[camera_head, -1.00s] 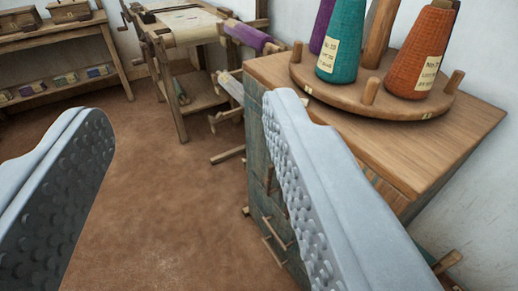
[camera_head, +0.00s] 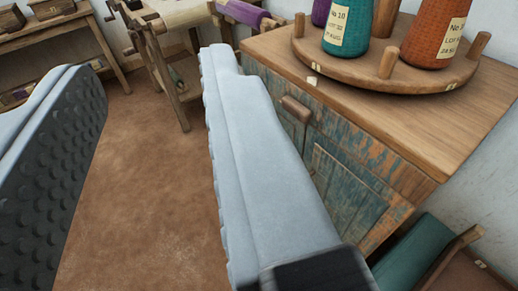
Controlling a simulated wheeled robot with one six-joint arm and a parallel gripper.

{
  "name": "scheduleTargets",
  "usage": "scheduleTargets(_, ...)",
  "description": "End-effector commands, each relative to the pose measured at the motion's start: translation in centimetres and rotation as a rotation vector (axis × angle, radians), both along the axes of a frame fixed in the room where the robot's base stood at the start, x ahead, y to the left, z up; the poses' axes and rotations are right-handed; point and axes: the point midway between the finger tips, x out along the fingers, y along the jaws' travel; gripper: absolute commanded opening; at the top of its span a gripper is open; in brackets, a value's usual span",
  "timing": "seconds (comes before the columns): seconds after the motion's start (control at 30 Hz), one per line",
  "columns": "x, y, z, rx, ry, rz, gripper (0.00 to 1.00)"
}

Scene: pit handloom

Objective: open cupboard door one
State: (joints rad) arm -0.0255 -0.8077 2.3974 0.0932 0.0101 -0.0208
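The cupboard (camera_head: 400,140) stands at the right, with a wooden top and a front of worn blue-green painted wood. A panelled door (camera_head: 345,185) on its front looks closed; its left part is hidden behind my right finger. A small wooden handle (camera_head: 296,108) sits high on the front, just right of that finger. I cannot tell which door is number one. My gripper (camera_head: 150,100) is open and empty, its two grey studded fingers wide apart. The right finger overlaps the cupboard front in the picture; I cannot tell whether it touches.
A round wooden rack (camera_head: 390,75) with teal (camera_head: 348,25) and orange (camera_head: 432,30) yarn cones stands on the cupboard. A green roll (camera_head: 415,250) lies low at the right. A wooden loom frame (camera_head: 170,60) stands behind. The brown floor (camera_head: 140,200) at left is clear.

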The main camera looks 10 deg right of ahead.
Motion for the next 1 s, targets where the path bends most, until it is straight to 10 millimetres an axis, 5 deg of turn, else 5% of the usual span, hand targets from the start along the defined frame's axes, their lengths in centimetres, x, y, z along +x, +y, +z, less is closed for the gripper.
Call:
scheduleTargets(0.57,13.1,1.8,-5.2,0.205,-0.035,-0.044,0.32)
scheduleTargets(1.0,21.0,2.1,-12.4,0.304,-0.039,-0.184,0.32)
